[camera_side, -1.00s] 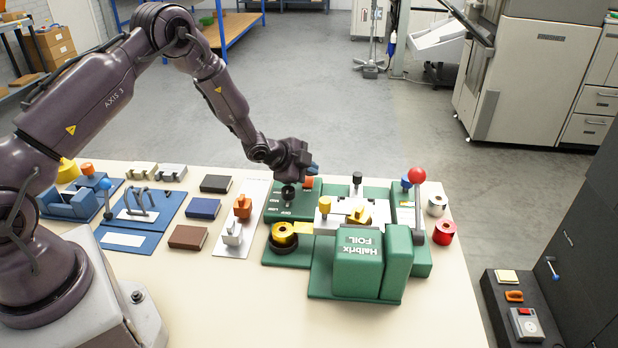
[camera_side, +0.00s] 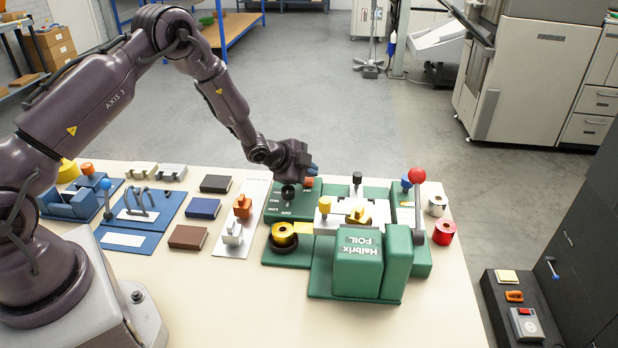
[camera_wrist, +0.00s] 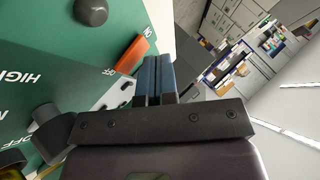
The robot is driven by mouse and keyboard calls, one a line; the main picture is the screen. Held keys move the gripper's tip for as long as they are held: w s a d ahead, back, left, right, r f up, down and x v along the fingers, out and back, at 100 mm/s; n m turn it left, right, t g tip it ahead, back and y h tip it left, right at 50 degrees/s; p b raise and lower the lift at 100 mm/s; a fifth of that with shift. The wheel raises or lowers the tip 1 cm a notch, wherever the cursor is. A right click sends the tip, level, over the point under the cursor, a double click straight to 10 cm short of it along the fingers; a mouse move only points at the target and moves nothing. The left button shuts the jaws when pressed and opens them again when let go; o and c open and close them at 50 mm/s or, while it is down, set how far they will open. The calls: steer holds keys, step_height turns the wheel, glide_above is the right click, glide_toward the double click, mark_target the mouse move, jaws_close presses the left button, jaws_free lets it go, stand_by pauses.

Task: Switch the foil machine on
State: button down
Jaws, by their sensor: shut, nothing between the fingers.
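The foil machine (camera_side: 360,255) is green, marked "Halbrix FOIL", and stands on the right part of the table. Its control panel (camera_side: 277,207) at the back left carries dark knobs and an orange switch (camera_side: 309,182). In the wrist view the orange switch (camera_wrist: 131,55) lies just left of the fingertips, with "OFF" printed near its lower end and a partly readable label near its upper end. I cannot tell which way it is set. My gripper (camera_side: 313,169) has blue fingers, shut and empty, close to the switch. Whether they touch it is unclear.
A black knob (camera_side: 288,193) stands on the panel close to my gripper. A gold foil roll (camera_side: 284,235) and a red-ball lever (camera_side: 417,176) are on the machine. Bare table is at the front.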

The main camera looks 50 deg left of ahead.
mark_target(309, 182)
steer(key=shift+s+d+r, duration=0.1)
steer(key=shift+d+r, duration=0.05)
steer(key=shift+r, duration=0.35)
steer(key=shift+s+d+r, duration=0.1)
steer(key=shift+r, duration=1.2)
steer(key=shift+s+d+r, duration=0.1)
steer(key=shift+r, duration=1.15)
